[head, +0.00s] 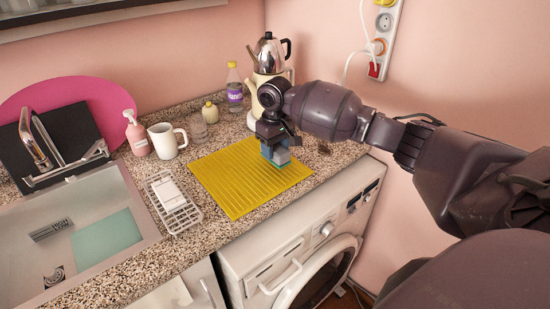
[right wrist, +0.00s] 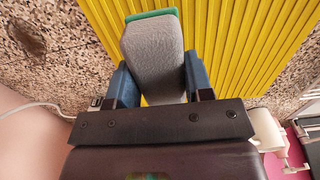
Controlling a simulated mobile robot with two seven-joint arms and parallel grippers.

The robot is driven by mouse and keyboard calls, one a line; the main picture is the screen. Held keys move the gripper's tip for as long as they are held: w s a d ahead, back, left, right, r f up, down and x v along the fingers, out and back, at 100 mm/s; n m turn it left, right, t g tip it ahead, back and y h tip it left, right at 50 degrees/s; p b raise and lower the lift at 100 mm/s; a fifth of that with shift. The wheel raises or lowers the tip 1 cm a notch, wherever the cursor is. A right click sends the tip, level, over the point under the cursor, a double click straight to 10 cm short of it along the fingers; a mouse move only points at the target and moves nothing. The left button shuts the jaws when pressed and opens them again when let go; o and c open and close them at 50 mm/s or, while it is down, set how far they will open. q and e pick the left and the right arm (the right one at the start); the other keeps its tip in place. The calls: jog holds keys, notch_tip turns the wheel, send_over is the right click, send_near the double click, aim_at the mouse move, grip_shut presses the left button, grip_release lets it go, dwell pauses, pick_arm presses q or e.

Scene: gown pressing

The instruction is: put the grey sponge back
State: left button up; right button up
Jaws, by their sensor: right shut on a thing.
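The grey sponge (right wrist: 153,62) has a green layer on its far side. In the right wrist view it sits between the two blue fingers of my right gripper (right wrist: 158,85), which is shut on it. In the head view my right gripper (head: 274,150) points down over the right part of the yellow ribbed mat (head: 235,178), with the sponge (head: 281,157) at its fingertips. I cannot tell whether the sponge touches the mat. My left gripper is not in view.
A white wire rack (head: 178,213) with a pale block stands left of the mat, beside the sink (head: 110,215). A white mug (head: 165,141), a glass (head: 198,130), a pink soap bottle (head: 136,135) and a kettle (head: 270,55) stand behind. The washing machine (head: 300,262) is below the counter's front edge.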

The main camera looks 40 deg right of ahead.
aim_at(275, 157)
notch_tip(275, 157, down, 3)
jog(key=shift+f, duration=0.2)
jog(key=o, duration=1)
notch_tip(275, 157, up, 12)
jog(key=shift+r+p, duration=0.1)
jog(key=shift+p, duration=0.5)
